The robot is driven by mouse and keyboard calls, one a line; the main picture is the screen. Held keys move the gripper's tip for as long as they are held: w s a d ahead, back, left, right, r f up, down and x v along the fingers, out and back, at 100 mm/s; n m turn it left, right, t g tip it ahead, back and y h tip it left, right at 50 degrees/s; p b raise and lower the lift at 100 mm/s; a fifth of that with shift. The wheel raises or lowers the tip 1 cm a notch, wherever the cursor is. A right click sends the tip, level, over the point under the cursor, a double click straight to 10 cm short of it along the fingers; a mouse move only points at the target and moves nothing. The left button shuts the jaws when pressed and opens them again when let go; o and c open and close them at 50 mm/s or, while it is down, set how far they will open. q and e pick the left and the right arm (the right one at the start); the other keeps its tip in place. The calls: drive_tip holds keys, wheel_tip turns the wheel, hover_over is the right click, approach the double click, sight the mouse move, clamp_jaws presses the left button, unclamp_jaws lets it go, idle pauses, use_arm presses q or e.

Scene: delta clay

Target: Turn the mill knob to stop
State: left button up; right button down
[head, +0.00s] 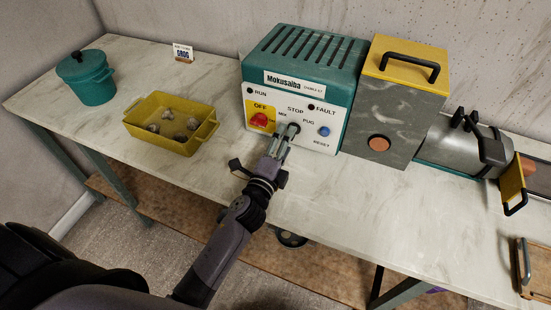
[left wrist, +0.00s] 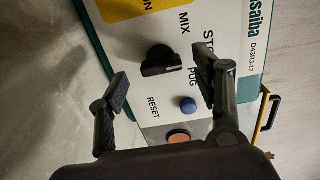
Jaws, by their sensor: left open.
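The teal control box (head: 305,65) stands on the table with a white front panel marked STOP, MIX and PUG. Its black mill knob (left wrist: 160,60) shows in the left wrist view, its grip bar lying roughly across the picture, with the STOP lettering to its right. My left gripper (head: 283,140) is in front of the panel and partly hides the knob in the head view. In the left wrist view the gripper (left wrist: 162,85) is open, its fingers apart on either side of the knob, not visibly touching it. My right gripper is out of view.
A red switch (head: 260,120) and a blue reset button (head: 324,131) flank the knob. A grey block with a yellow top (head: 405,62) stands right of the box. A yellow tray (head: 160,138) and teal pot (head: 86,76) are left.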

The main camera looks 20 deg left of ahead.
use_arm(q)
drive_tip(key=s, duration=0.9)
drive_tip(key=shift+s+a, duration=0.1)
drive_tip(key=shift+a, duration=0.05)
